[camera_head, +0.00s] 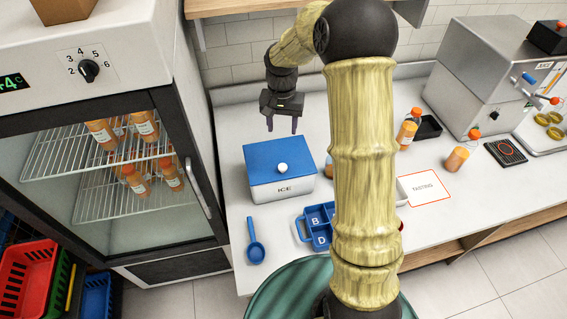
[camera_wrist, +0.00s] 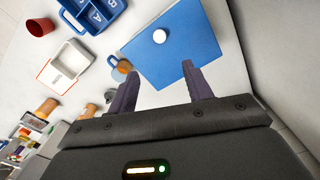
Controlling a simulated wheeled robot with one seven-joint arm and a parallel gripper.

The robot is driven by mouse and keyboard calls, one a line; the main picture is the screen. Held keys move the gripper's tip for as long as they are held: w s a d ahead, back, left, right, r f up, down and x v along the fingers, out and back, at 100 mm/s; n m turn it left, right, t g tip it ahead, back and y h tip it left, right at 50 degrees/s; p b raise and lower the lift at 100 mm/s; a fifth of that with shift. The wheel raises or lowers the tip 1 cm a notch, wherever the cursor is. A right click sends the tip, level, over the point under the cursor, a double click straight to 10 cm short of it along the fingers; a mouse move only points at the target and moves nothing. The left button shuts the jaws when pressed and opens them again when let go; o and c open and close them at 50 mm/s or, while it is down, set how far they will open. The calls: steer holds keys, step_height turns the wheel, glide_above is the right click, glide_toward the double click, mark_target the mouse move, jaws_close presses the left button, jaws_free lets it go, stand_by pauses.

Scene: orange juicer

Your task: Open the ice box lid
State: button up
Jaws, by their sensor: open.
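The ice box (camera_head: 281,189) is a white box marked ICE, standing on the counter left of my arm in the head view. Its flat blue lid (camera_head: 262,158) is on and looks closed. A round white knob (camera_head: 282,168) sits near the lid's front edge. In the wrist view the blue lid (camera_wrist: 196,48) lies beyond my fingertips, with the knob (camera_wrist: 159,36) near its far edge. My gripper (camera_head: 283,124) is open and empty above the back of the box, and its two fingers also show in the wrist view (camera_wrist: 158,75). It appears apart from the knob.
A blue scoop (camera_head: 255,244) lies in front of the ice box. A blue lettered tray (camera_head: 302,229) is partly hidden by my arm. An orange mug (camera_wrist: 123,66) stands close beside the box. A fridge (camera_head: 180,150) with bottles stands to the left.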

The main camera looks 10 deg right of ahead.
mark_target(283, 165)
steer(key=shift+f, duration=0.15)
step_height(283, 165, down, 17)
steer(key=p, duration=0.5)
jaws_close()
steer(key=shift+d, duration=0.2)
steer(key=shift+w+a, duration=0.1)
